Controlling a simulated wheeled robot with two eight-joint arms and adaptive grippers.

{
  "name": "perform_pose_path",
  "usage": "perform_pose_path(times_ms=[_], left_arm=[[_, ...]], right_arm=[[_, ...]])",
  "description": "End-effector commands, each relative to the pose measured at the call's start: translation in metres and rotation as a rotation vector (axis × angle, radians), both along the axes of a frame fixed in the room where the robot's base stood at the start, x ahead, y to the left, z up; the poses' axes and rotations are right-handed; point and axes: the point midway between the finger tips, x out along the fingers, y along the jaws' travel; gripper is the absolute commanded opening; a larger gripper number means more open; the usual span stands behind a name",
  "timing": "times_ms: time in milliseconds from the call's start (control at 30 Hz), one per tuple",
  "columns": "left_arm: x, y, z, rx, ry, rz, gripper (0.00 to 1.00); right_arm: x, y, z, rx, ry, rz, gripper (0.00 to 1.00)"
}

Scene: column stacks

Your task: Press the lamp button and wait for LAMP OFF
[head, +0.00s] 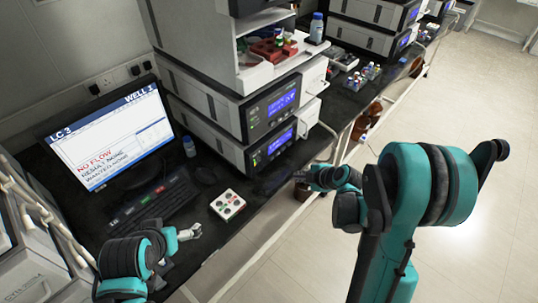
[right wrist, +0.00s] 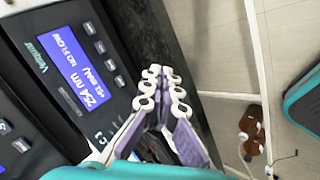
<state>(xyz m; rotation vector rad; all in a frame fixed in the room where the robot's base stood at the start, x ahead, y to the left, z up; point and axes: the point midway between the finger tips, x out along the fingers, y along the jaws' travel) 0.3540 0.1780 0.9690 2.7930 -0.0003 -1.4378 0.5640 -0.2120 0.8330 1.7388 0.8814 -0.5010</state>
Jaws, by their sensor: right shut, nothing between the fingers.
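The instrument front panel in the right wrist view shows a blue display (right wrist: 75,68) reading "254 nm" and "NO FLOW", with a row of dark buttons (right wrist: 110,64) beside it. I cannot tell which one is the lamp button. In the head view two stacked modules with blue displays, the upper display (head: 283,102) and the lower display (head: 280,141), stand behind my right gripper (head: 305,178). In the right wrist view my right gripper (right wrist: 163,92) is shut and empty, apart from the panel. My left gripper (head: 190,232) is low over the bench; its finger opening is unclear.
A monitor (head: 108,135) reads "LC 3", "WELL 1" and "NO FLOW" in red. A keyboard (head: 150,208) and a white button box (head: 227,204) with coloured buttons lie on the dark bench. Brown bottles (head: 362,125) stand below the bench rail. The floor at right is open.

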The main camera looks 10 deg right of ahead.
Motion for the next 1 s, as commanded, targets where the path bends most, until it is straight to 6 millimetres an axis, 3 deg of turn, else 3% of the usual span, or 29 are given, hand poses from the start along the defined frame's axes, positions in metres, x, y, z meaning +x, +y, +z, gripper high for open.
perform_pose_path(times_ms=[367,1000], left_arm=[[0.000,0.000,0.001,0.000,0.000,0.000,1.00],[0.000,0.000,0.006,0.000,0.000,0.000,1.00]], right_arm=[[0.006,0.005,0.001,0.001,0.001,0.000,0.00],[0.065,0.051,0.000,0.001,0.000,-0.001,0.00]])
